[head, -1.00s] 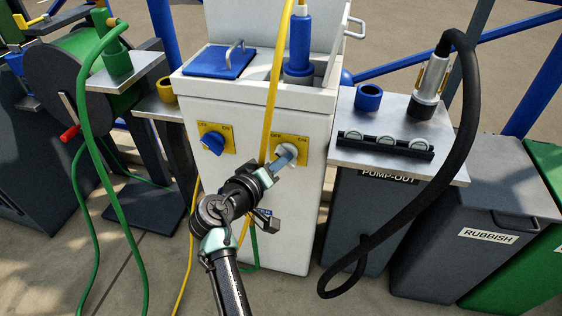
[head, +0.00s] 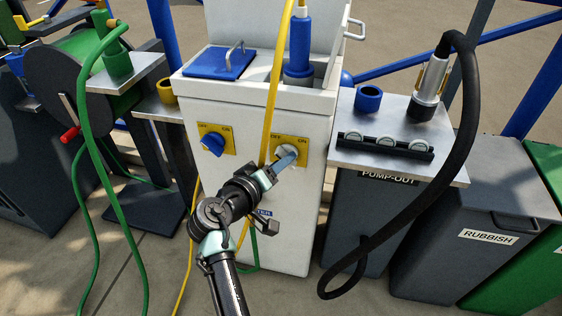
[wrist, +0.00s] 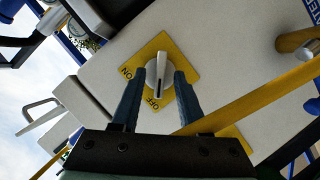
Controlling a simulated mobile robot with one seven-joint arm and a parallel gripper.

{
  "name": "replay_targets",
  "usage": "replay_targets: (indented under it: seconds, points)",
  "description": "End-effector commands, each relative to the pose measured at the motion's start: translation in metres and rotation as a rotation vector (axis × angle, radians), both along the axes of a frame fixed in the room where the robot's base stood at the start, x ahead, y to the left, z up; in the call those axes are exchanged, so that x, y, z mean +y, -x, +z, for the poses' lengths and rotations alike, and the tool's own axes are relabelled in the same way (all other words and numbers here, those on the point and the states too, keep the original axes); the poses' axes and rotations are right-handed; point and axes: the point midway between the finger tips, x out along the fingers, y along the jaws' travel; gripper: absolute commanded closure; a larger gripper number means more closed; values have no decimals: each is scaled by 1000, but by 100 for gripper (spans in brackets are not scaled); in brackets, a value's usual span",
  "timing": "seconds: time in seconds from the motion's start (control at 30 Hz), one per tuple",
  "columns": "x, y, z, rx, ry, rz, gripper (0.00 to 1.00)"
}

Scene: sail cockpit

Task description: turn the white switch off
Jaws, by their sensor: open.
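The white switch (wrist: 158,66) is a round knob with a raised grip on a yellow plate (wrist: 184,52) marked ON and OFF. In the wrist view the dark-marked end of its grip points down, close to the word OFF. It shows in the head view (head: 291,149) on the front of the white cabinet, partly covered by my fingers. My gripper (wrist: 159,76) is open, with one blue finger on each side of the knob. I cannot tell whether either finger touches it.
A blue switch (head: 212,144) on its own yellow plate sits to the left on the same white cabinet (head: 225,200). A yellow hose (head: 270,100) hangs between the two switches, close to my gripper. The pump-out stand (head: 375,225) with a black hose is at right.

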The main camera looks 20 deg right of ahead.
Motion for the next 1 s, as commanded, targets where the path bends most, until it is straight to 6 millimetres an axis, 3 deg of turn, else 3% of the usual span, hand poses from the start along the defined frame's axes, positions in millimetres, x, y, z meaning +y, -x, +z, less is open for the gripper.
replay_targets:
  seconds: [0.53, 0.73, 1.0]
  points:
    - [79, 64, 30, 2, 1, 4, 55]
    - [92, 75, 33, 1, 0, 1, 55]
    - [93, 77, 33, 1, 0, 0, 55]
